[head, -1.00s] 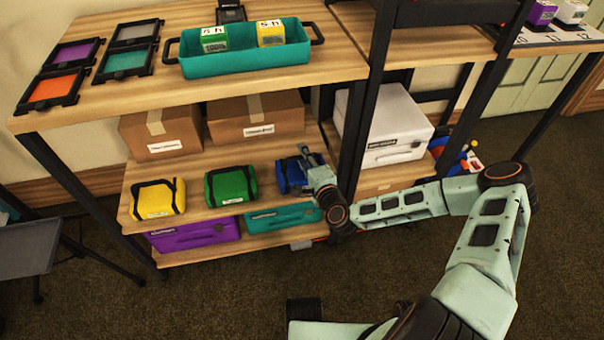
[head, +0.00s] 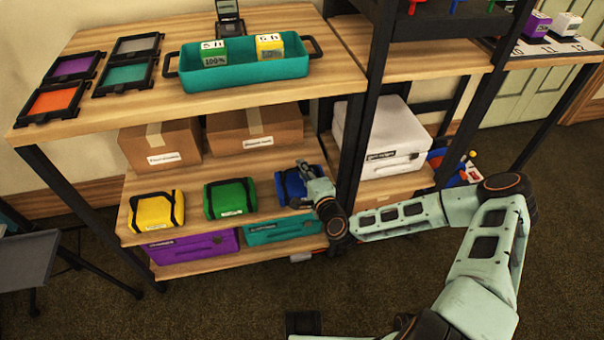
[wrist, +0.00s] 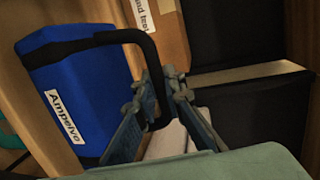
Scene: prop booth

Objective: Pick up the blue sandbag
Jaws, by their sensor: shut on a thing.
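The blue sandbag (head: 291,187) sits at the right end of the middle shelf (head: 240,216), partly hidden by my gripper (head: 306,172) in the head view. In the wrist view the blue sandbag (wrist: 75,90) shows a white label and a black strap handle (wrist: 148,50). My gripper (wrist: 158,100) is shut on that handle, with the strap running down between its fingers. The bag's body lies to the left of the fingers in the wrist view. I cannot tell whether the bag still rests on the shelf.
Green (head: 230,198) and yellow (head: 157,211) sandbags stand to the left on the same shelf. Cardboard boxes (head: 255,131) stand behind. A black shelf post (head: 372,110) is close right of my gripper. Purple (head: 190,246) and teal (head: 283,228) cases lie below.

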